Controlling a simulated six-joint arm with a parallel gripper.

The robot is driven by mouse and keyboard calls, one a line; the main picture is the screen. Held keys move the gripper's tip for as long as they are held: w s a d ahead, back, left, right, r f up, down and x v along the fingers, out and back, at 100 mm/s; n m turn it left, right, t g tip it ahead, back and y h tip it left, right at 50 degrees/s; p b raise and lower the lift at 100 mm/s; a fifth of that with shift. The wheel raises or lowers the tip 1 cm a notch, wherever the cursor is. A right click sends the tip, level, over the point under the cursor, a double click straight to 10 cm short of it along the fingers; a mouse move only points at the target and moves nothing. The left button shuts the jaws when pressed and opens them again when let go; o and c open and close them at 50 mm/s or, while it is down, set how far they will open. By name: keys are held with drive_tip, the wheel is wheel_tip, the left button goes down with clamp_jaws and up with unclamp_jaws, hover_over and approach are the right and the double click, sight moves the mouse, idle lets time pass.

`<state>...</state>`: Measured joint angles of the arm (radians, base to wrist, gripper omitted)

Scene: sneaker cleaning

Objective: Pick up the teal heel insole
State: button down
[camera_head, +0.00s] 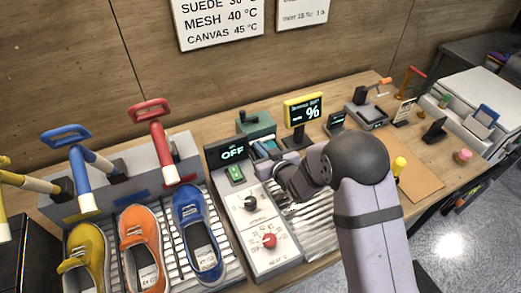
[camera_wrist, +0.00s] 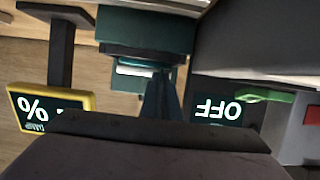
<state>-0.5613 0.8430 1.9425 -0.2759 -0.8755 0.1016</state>
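A dark green box (camera_head: 256,124) stands at the back of the bench, behind the OFF panel. A small teal-blue piece with a pale edge (camera_head: 266,147) shows in front of it, close to my gripper; I cannot be sure that it is the heel insole. In the wrist view, the dark green box (camera_wrist: 150,28) is upside down at the top, with a pale strip (camera_wrist: 135,70) at its slot. My gripper (camera_head: 279,186) is over the bench right of the OFF panel. A dark tapered shape (camera_wrist: 161,95) rises from its body toward the box. Its fingertips are not clear.
The OFF control unit (camera_head: 262,222) with knobs stands left of my gripper. Yellow, orange and blue sneakers (camera_head: 199,235) sit on a slatted rack further left. A yellow-framed percent display (camera_head: 304,110) stands behind my gripper. A tan mat (camera_head: 414,178) lies to the right.

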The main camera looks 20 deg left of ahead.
wheel_tip(320, 180, up, 9)
drive_tip(key=b, duration=0.1)
drive_tip(key=shift+b, duration=0.35)
idle(0.3)
